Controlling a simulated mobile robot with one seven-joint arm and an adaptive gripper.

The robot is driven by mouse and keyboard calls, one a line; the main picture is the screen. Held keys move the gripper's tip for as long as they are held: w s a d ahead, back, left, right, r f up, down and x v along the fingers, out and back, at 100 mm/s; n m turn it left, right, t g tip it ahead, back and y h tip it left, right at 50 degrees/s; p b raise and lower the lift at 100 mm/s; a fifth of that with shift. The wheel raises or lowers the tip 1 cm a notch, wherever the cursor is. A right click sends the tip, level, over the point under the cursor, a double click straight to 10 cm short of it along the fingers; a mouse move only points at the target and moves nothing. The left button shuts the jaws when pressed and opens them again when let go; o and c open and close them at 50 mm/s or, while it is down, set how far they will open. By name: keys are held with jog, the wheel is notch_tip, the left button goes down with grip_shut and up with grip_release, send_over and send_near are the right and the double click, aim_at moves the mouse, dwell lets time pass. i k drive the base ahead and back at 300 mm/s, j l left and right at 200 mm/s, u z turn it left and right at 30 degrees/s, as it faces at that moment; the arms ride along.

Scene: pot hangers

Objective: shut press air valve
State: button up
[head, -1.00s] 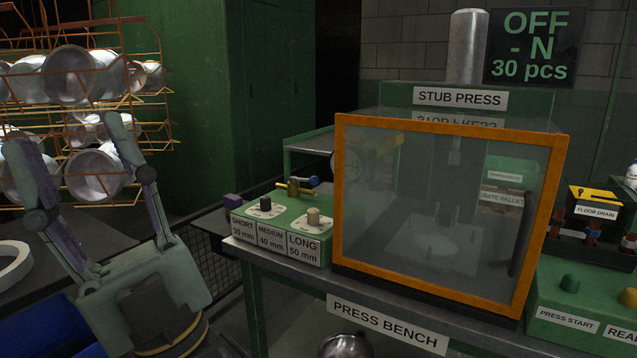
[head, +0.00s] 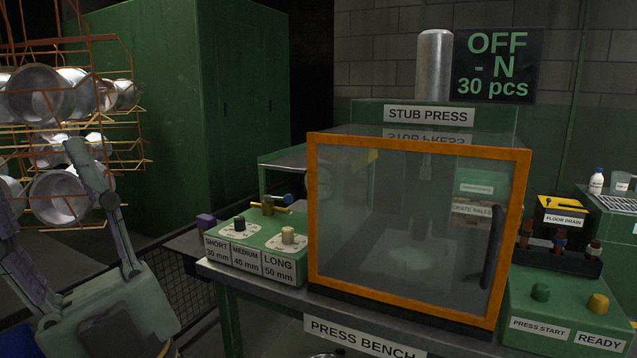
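A small brass valve (head: 268,205) with a yellow pipe or lever piece and a blue knob (head: 288,199) sits behind the green selector box, left of the press. It looks like the press air valve, though no label on it can be read. My gripper (head: 42,172) is at the left edge, fingers spread apart and empty. Its left finger is partly cut off by the frame. It is well left of the valve and not touching it.
The stub press guard (head: 517,240), orange-framed and clear, stands on the press bench (head: 250,283). The green selector box (head: 262,241) has two knobs. A rack of metal pots (head: 120,160) is behind my gripper. A sign (head: 497,65) reads OFF, - N, 30 pcs.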

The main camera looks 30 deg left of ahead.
aim_at(288, 199)
jog(key=i+j, duration=0.15)
jog(key=i, duration=0.5)
jog(key=i+j+u, duration=0.15)
jog(key=i, duration=0.45)
